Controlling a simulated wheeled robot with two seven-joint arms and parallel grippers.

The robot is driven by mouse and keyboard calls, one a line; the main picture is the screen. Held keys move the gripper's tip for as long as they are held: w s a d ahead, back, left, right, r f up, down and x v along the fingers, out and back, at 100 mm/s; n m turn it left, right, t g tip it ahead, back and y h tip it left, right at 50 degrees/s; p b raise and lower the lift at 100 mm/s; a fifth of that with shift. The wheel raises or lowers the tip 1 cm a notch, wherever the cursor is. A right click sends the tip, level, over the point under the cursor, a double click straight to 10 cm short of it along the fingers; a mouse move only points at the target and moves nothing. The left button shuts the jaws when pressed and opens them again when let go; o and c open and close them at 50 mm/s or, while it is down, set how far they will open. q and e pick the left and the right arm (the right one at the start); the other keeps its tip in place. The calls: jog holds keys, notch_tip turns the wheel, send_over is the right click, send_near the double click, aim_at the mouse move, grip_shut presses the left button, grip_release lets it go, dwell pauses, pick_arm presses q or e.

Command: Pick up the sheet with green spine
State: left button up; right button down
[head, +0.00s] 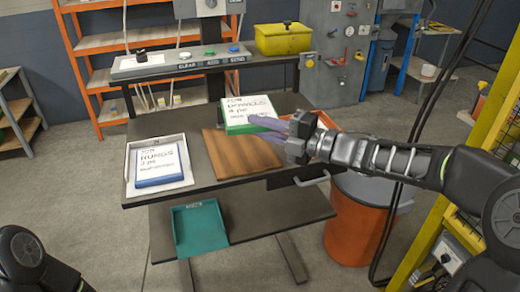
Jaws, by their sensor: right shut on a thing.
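The sheet with the green spine (246,106) is a white card with handwriting and a green edge, at the back middle of the work table. My right gripper (268,127) reaches in from the right. Its fingers are shut on the front right part of this sheet and hide some of it. I cannot tell whether the sheet is clear of the surface under it. My left gripper is not in view; only part of my left arm shows at the lower left.
A similar sheet with a blue edge (160,162) lies in a white tray (133,184) at the table's left. A brown wooden board (235,158) lies mid-table. A red-orange tray (326,119) is behind my right gripper. A teal tray (200,230) is on the lower shelf. An orange bin (357,235) stands right.

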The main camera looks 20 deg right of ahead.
jog(key=shift+r, duration=0.65)
jog(key=shift+f, duration=0.1)
